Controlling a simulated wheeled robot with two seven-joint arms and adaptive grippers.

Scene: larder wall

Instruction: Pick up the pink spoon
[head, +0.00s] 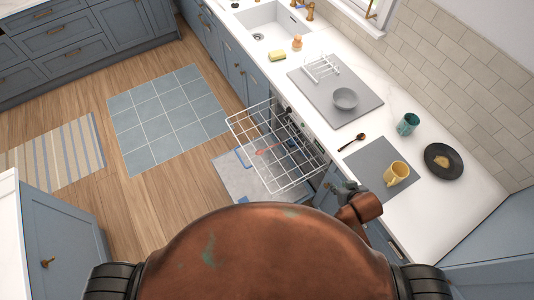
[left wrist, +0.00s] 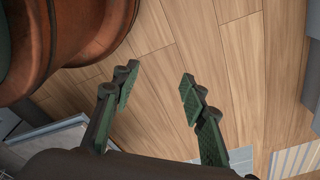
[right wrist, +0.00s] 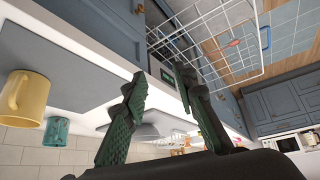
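A small pinkish-red item, apparently the pink spoon (head: 268,150), lies at the pulled-out white wire dishwasher rack (head: 240,118). It also shows as the pink spoon (right wrist: 233,43) behind the rack wires in the right wrist view; its full shape is too small to tell. My right gripper (right wrist: 160,77) is open and empty, beside the counter's front edge and apart from the spoon. My left gripper (left wrist: 160,78) is open and empty above the wooden floor, and is hidden in the head view.
The open dishwasher door (head: 235,178) lies below the rack. Floor left of the rack is free.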

